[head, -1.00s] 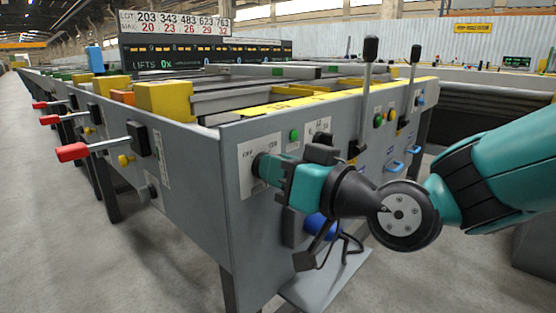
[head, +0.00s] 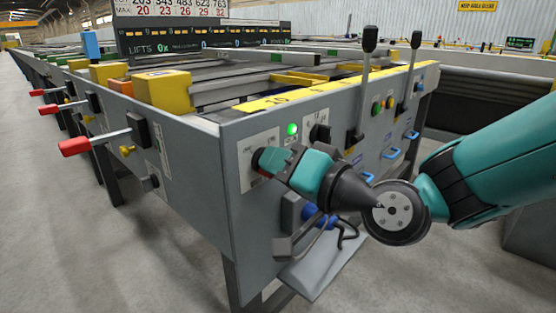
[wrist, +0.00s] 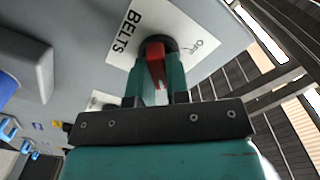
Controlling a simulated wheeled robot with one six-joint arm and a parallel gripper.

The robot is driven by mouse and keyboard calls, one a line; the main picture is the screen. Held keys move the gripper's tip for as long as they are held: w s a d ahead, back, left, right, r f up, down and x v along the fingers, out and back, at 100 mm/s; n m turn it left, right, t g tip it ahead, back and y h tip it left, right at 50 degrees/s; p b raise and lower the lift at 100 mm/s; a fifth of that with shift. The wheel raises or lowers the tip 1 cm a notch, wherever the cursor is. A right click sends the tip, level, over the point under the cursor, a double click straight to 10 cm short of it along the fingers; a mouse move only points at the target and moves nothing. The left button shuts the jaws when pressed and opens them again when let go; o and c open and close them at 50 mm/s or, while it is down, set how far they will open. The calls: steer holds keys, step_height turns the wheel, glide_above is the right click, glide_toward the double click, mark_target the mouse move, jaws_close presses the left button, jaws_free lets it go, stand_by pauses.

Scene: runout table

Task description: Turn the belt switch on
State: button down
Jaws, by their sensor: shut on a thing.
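The belt switch is a red knob (wrist: 156,60) on a round black base, set on a white plate (wrist: 140,25) lettered BELTS in the wrist view. My gripper (wrist: 157,78) is shut on the red knob, with one teal finger on each side of it. In the head view, my gripper (head: 270,161) reaches the plate near the corner of the grey table end, tilted about its own axis. It hides most of the switch there. A green lamp (head: 292,129) just above the switch is brightly lit.
Two black-handled levers (head: 368,60) stand right of the switch on the same panel. A blue button (head: 318,216) and a grey tray (head: 315,265) are below my gripper. Red-handled levers (head: 75,146) stick out from the left side. Floor at left is clear.

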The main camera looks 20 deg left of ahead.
stand_by(0.3)
steer(key=c, duration=1.1)
jaws_free()
steer(key=b+v, duration=0.8)
steer(key=v, duration=0.9)
steer(key=shift+d+b, duration=0.2)
steer(key=shift+b, duration=0.15)
steer(key=shift+s, duration=0.2)
